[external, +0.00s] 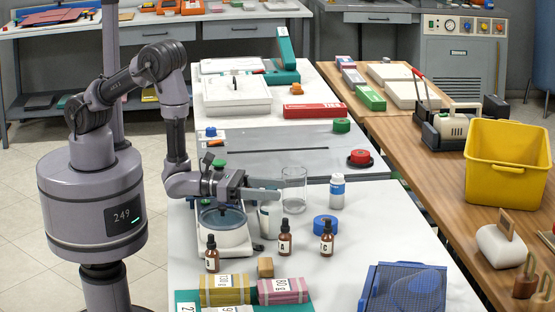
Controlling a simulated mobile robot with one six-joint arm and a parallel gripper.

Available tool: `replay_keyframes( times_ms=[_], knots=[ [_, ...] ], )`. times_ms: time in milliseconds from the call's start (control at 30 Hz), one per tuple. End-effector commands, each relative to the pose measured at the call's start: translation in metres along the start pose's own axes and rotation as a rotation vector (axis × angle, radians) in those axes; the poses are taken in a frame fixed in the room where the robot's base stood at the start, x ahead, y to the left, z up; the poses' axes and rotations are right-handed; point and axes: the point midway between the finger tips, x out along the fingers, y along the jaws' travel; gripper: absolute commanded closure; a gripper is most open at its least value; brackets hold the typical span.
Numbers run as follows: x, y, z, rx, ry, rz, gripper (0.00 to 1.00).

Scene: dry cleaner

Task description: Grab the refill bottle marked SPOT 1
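Brown dropper bottles stand nearer the front: one marked A (285,243), one marked C (327,243), and one at left (212,258) whose mark is unclear. My gripper (281,190) points right with its two fingers apart and nothing visible between them. Its tips are close to the beaker in the picture, left of the white bottle and apart from it.
The clear glass beaker (294,188) lies between my gripper and the white bottle in the picture. A white cup (270,222) is below the fingers. A blue tape roll (326,224), a white scale-like device (225,236) and a blue mesh-topped basket (405,290) are nearby. Worktop right of the bottle is clear.

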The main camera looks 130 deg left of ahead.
Motion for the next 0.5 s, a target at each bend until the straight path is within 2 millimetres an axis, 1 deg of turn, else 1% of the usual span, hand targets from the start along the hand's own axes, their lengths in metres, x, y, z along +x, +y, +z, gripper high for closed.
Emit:
replay_keyframes(
  times_ms=[33, 167, 200, 267, 500],
  knots=[
    [-0.0001, 0.0, 0.0001, 0.0, 0.0, 0.0, 0.56],
    [-0.0002, 0.0, 0.0001, 0.0, 0.0, 0.0, 0.81],
    [-0.0003, 0.0001, 0.0001, 0.0, 0.0, 0.001, 0.89],
    [-0.0003, 0.0001, 0.0001, 0.0, 0.0, 0.001, 1.0],
    [-0.0004, 0.0001, 0.0002, 0.0, 0.0, 0.001, 1.0]
  ],
)
